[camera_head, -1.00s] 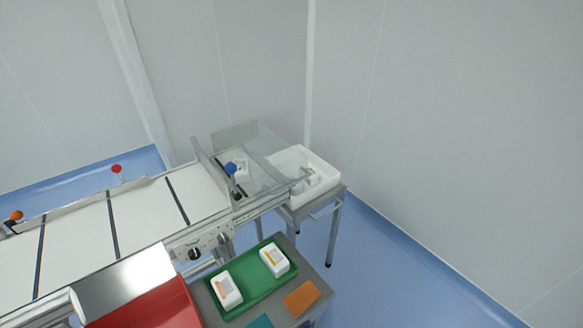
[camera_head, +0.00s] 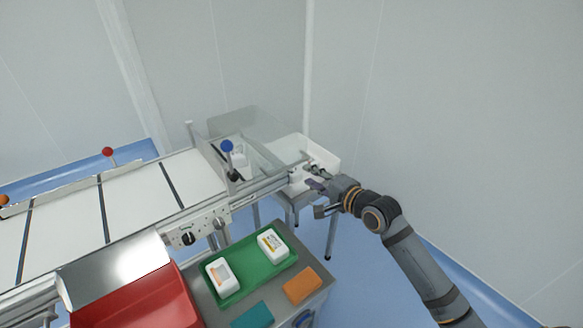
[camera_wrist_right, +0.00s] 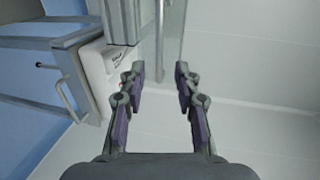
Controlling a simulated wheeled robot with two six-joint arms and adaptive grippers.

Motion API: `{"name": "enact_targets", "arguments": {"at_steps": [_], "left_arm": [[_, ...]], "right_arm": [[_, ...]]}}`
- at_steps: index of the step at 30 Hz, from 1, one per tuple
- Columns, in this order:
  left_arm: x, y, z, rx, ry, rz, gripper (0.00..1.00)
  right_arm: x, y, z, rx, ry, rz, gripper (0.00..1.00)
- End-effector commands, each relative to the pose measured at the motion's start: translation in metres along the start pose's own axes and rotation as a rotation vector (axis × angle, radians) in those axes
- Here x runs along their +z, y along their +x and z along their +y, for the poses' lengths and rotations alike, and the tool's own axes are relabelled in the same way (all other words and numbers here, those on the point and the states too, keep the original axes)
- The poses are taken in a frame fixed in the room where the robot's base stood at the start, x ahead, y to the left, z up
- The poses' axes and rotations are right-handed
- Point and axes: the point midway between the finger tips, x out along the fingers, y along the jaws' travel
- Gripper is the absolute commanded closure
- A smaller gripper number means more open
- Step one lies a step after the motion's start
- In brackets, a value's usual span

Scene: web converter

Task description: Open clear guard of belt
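The clear guard (camera_head: 247,123) is a see-through panel at the right end of the white conveyor belt (camera_head: 135,205). Its far panel stands upright; the rest is faint, and I cannot tell exactly how it sits. My right gripper (camera_head: 313,179) is at the near right corner of the belt end, in front of the white bin. In the right wrist view the gripper (camera_wrist_right: 160,73) is open, with its two fingers apart. A clear, metal-edged strip (camera_wrist_right: 172,35) runs up between and beyond the fingertips; contact is not visible. My left gripper is not in view.
A white bin (camera_head: 329,151) stands on a metal stand behind my right gripper. A blue knob (camera_head: 227,146) stands near the guard. In front are a green tray (camera_head: 250,277) with two white boxes, an orange block (camera_head: 302,286) and a red bin (camera_head: 140,305). Floor at right is free.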

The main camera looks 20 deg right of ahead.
Motion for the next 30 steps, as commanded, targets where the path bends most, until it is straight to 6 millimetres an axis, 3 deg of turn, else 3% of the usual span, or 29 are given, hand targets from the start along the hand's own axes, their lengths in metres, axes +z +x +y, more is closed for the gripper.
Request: {"name": "enact_targets", "arguments": {"at_steps": [9,15,26,30], "left_arm": [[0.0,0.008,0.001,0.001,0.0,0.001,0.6],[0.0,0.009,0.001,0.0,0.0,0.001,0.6],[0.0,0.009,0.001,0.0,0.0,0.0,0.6],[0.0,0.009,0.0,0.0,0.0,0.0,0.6]], "right_arm": [[0.001,0.062,0.0,-0.003,0.005,0.0,0.68],[0.001,0.092,0.0,-0.001,0.001,0.0,0.68],[0.001,0.099,0.001,0.0,-0.003,0.0,0.68],[0.001,0.099,0.001,0.001,-0.002,0.0,0.85]]}}
